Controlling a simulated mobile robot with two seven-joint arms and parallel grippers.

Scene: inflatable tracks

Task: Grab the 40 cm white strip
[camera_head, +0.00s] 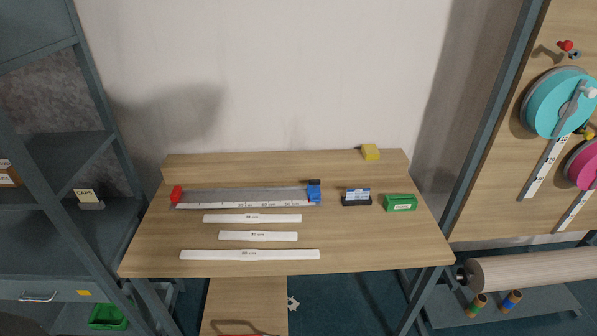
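Three white strips lie flat and roughly parallel on the wooden table. The back strip (252,218) is of middle length, the middle strip (258,236) is the shortest, and the front strip (249,254) is the longest. Each has a small printed cm label, too small to read surely, so I cannot tell for certain which is the 40 cm one. The strips lie apart from each other with nothing on them. Neither of my grippers is in view.
A grey ruler-like fixture (245,197) with red and blue ends lies behind the strips. A black holder (356,198), a green box (401,203) and a yellow block (370,152) are at the right. Shelves (88,170) stand left. The table's front edge is clear.

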